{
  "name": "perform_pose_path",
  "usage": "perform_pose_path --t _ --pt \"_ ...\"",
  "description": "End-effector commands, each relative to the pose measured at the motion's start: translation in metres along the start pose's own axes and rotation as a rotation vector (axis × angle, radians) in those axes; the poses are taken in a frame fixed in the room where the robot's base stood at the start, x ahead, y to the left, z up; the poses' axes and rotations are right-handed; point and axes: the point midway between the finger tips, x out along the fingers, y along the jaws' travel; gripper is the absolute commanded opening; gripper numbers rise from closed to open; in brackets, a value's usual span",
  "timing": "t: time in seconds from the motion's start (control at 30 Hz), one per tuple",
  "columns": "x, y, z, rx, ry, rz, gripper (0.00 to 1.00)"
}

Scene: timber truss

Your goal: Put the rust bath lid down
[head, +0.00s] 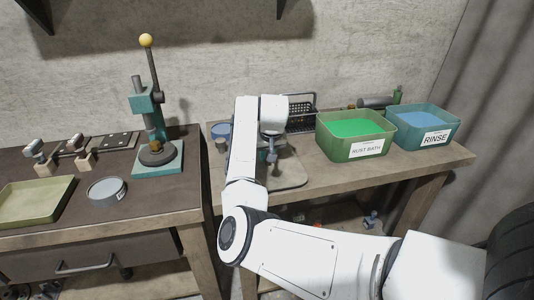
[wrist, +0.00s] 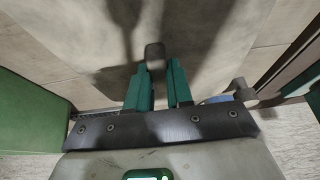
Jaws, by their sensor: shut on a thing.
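My gripper (head: 272,157) is over the middle bench, left of the rust bath. In the wrist view its teal fingers (wrist: 155,75) are shut on a dark knob (wrist: 154,54). Beyond the knob is a flat grey-brown plate with rounded corners (wrist: 85,40), which appears to be the rust bath lid; it also shows below the gripper in the head view (head: 290,176). I cannot tell whether it touches the bench. The green rust bath tub (head: 352,150) stands uncovered, with bright green liquid showing. My arm hides part of the plate.
The blue-filled rinse tub (head: 424,130) stands right of the rust bath. A black basket (head: 300,117) is behind the gripper, and a blue container (head: 220,131) is to the left. The left bench holds a lever press (head: 157,150), a round tin (head: 107,190) and a shallow tray (head: 35,197).

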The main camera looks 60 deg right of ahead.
Motion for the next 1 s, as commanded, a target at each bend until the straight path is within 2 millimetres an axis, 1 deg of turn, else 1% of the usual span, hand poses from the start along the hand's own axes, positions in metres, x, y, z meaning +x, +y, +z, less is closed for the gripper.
perform_pose_path --t 0.2,0.23,0.47,0.77,0.87,1.0 --pt "0.002 0.0 0.001 -0.001 0.0 0.0 0.0" --pt "0.002 0.0 0.001 0.0 0.0 0.0 0.24" --pt "0.001 0.0 0.001 0.0 0.0 0.0 0.46" --pt "-0.001 0.0 -0.001 0.0 0.001 -0.001 0.47" --pt "-0.01 0.0 -0.001 0.0 0.001 0.0 0.47" --pt "-0.034 0.0 -0.001 0.002 0.003 -0.001 0.47"
